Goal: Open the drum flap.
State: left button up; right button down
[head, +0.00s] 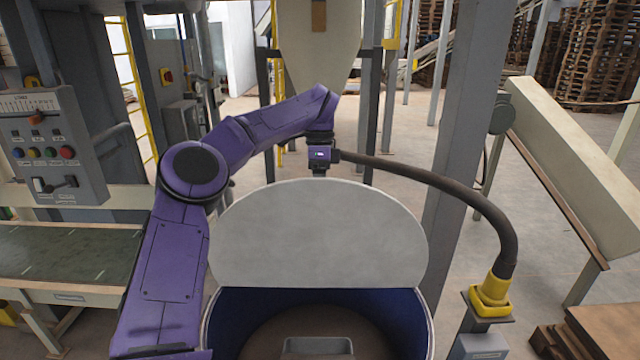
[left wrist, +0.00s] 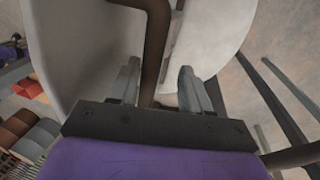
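The drum flap (head: 320,235) is a pale grey disc with a straight lower edge. It stands raised above the drum (head: 428,318), and the blue inside of the drum shows below it. My left gripper (head: 320,172) is at the flap's top edge; I cannot tell whether it touches it. In the left wrist view my left gripper's fingers (left wrist: 157,88) are apart, with pale surfaces on both sides. A dark hose (left wrist: 155,50) passes between or beyond the fingers, and neither finger clearly presses on it. My right gripper is not in view.
The hose (head: 430,180) arches right from beside my left gripper to a yellow fitting (head: 491,293). A grey post (head: 465,130) stands right of the drum. A control box (head: 45,145) and green conveyor (head: 70,250) are on the left. A pale hopper (head: 318,45) hangs behind.

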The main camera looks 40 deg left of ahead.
pick_arm(q)
notch_tip(320, 180, up, 10)
jog(key=w+a+p, duration=0.1)
jog(key=p, duration=0.4)
jog(key=shift+w+a+r, duration=0.15)
jog(key=shift+w+a, duration=0.05)
